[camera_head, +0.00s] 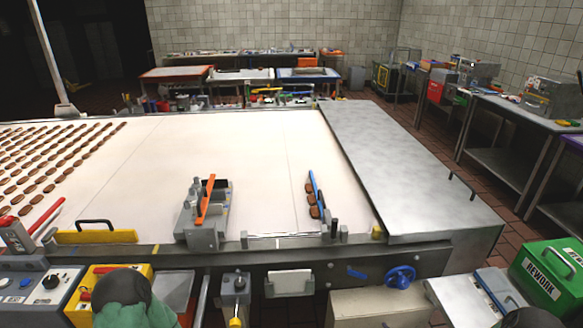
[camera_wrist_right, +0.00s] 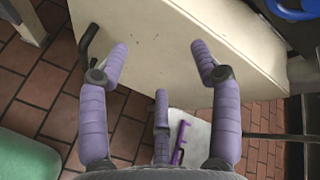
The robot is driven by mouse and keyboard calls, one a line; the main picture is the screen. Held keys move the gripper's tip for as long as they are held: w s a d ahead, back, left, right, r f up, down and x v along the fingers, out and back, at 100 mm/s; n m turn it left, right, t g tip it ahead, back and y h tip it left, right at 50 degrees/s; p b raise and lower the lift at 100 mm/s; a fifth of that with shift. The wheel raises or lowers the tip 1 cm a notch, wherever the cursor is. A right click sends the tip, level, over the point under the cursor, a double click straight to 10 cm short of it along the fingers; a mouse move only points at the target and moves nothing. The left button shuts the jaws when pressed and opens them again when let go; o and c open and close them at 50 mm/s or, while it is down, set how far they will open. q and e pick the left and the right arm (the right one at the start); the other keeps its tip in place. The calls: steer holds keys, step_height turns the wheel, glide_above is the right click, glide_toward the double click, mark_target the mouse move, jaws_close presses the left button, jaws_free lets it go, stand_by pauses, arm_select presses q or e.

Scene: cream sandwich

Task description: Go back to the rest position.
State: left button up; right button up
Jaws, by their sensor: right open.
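My right gripper (camera_wrist_right: 160,62) shows in the right wrist view with its purple fingers spread wide and nothing between them. Behind the fingers is a cream-coloured panel or box (camera_wrist_right: 155,28), with a dark handle at its left. I cannot tell whether a finger touches it. The right gripper's fingers do not show in the head view. My left gripper is not in view. In the head view, several brown biscuits (camera_head: 49,188) lie in rows at the left of the pale belt (camera_head: 200,150). A few brown pieces (camera_head: 313,205) stand by a blue strip near the belt's front right.
A grey fixture with an orange bar (camera_head: 206,200) stands at the belt's front edge. A green REWORK box (camera_head: 548,275) is at the lower right. A blue handwheel (camera_head: 400,276) sticks out at the front. The grey metal top (camera_head: 400,150) right of the belt is clear.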

steer(key=s+a+f+n+g+y, duration=0.1)
steer(key=s+a+f+n+g, duration=0.5)
steer(key=s+a+n, duration=0.5)
steer(key=s+a+f+n+g+y, duration=0.1)
steer(key=s+a+n+g, duration=0.5)
steer(key=s, duration=0.5)
steer(key=a+n, duration=0.2)
steer(key=shift+s+n, duration=0.25)
steer(key=shift+n, duration=0.05)
steer(key=shift+a, duration=0.1)
steer(key=shift+c, duration=0.3)
stand_by(2.4)
